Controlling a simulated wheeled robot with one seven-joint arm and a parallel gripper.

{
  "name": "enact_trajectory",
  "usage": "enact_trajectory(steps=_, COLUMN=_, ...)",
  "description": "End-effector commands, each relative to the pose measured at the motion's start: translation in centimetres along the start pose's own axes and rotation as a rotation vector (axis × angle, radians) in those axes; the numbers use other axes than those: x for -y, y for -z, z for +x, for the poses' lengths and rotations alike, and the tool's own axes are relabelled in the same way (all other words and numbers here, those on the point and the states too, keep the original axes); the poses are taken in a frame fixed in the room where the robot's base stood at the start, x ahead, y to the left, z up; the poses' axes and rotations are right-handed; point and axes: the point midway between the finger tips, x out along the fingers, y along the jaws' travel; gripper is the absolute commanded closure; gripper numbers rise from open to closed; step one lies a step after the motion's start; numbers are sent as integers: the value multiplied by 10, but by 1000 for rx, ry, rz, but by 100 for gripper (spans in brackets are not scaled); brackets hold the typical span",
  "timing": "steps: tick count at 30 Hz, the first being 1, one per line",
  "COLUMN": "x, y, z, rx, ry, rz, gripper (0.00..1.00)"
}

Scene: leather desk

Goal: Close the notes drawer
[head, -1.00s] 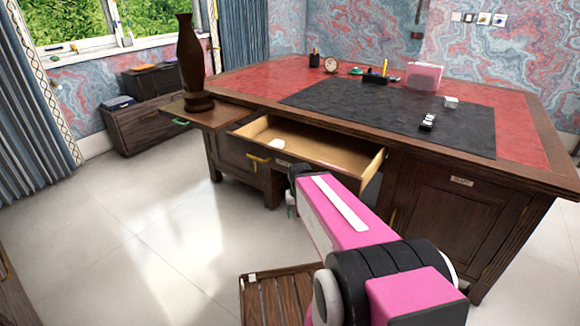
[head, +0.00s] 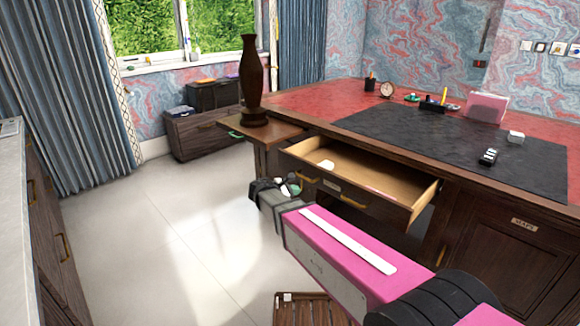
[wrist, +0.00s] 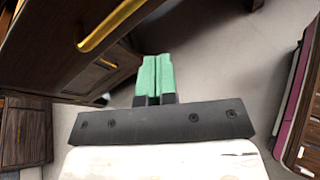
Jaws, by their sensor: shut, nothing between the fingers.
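A wooden desk drawer (head: 372,172) stands pulled open at the front of the desk, in the head view. Its front has a small label (head: 332,185), too small to read, and a gold handle (head: 352,201). A pale object (head: 326,165) and a thin pinkish one lie inside. My gripper (head: 290,186) is in front of and left of the drawer front, apparently apart from it. In the wrist view, its green fingers (wrist: 154,72) are together with nothing between them. A gold handle (wrist: 112,26) on dark wood shows just beyond them to the upper left.
A dark vase (head: 252,85) stands on a pulled-out side board (head: 285,132) left of the drawer. A wooden slatted piece (head: 305,310) is on the floor below my arm. A counter with drawers (head: 50,215) is at left. Open floor (head: 170,225) lies between.

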Motion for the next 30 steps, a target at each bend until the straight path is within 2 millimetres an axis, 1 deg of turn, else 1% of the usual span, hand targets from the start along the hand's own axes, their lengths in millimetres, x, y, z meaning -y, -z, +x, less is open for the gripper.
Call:
enact_trajectory(steps=1, x=-23, y=6, z=-18, rx=51, ry=-57, rz=-73, gripper=100)
enact_trajectory(steps=3, x=-45, y=8, z=-40, rx=126, ry=-124, rz=-171, gripper=100)
enact_trajectory(steps=6, x=-69, y=10, z=-68, rx=219, ry=-194, rz=-275, gripper=100)
enact_trajectory(steps=9, x=-82, y=11, z=-86, rx=281, ry=-233, rz=-338, gripper=100)
enact_trajectory(steps=12, x=-88, y=11, z=-93, rx=310, ry=-248, rz=-366, gripper=100)
enact_trajectory(steps=14, x=-89, y=10, z=-92, rx=316, ry=-251, rz=-371, gripper=100)
enact_trajectory(steps=17, x=-92, y=7, z=-83, rx=316, ry=-250, rz=-371, gripper=100)
enact_trajectory(steps=30, x=-115, y=-12, z=-9, rx=314, ry=-248, rz=-368, gripper=100)
